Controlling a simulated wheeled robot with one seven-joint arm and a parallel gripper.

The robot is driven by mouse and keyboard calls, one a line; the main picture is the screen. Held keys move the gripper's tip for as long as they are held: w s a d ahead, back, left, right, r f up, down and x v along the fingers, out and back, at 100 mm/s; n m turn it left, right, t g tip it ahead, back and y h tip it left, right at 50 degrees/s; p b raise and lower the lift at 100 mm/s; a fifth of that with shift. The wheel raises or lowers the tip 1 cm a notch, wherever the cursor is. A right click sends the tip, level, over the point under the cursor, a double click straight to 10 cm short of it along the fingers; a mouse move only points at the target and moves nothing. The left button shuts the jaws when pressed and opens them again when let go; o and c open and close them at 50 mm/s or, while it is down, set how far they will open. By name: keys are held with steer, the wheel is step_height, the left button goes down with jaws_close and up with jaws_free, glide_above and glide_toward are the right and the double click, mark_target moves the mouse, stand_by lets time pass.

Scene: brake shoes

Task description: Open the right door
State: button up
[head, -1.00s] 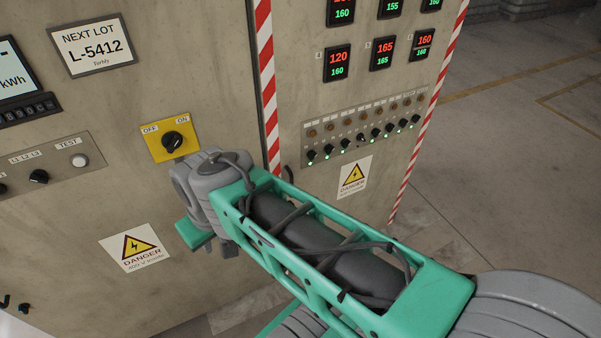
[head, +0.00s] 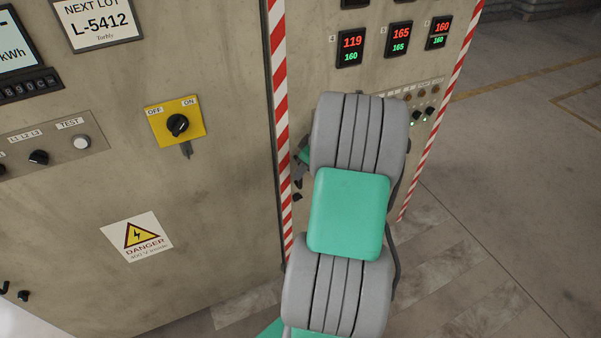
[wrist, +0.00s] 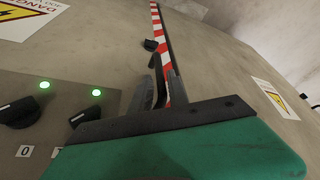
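The right door (head: 340,15) is the panel right of a red-and-white striped strip, with displays and switches on it. It looks shut in the head view. A small dark handle (head: 297,197) sits near its left edge, mostly behind my arm. In the wrist view a dark handle part (wrist: 150,45) shows by the striped edge, just past my fingers. My gripper (wrist: 160,78) is at this handle, its fingers close together with a dark bar seemingly between them. I cannot tell whether they grip it. In the head view my arm hides most of the gripper.
The left panel (head: 80,190) carries a yellow OFF/ON switch (head: 177,124), a TEST button (head: 82,143) and a danger label (head: 136,237). Small switches with green lights (wrist: 97,93) are near my gripper. Open floor (head: 500,200) lies right of the cabinet.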

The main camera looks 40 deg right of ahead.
steer(key=shift+x, duration=0.9)
steer(key=shift+c, duration=0.2)
jaws_close()
stand_by(0.5)
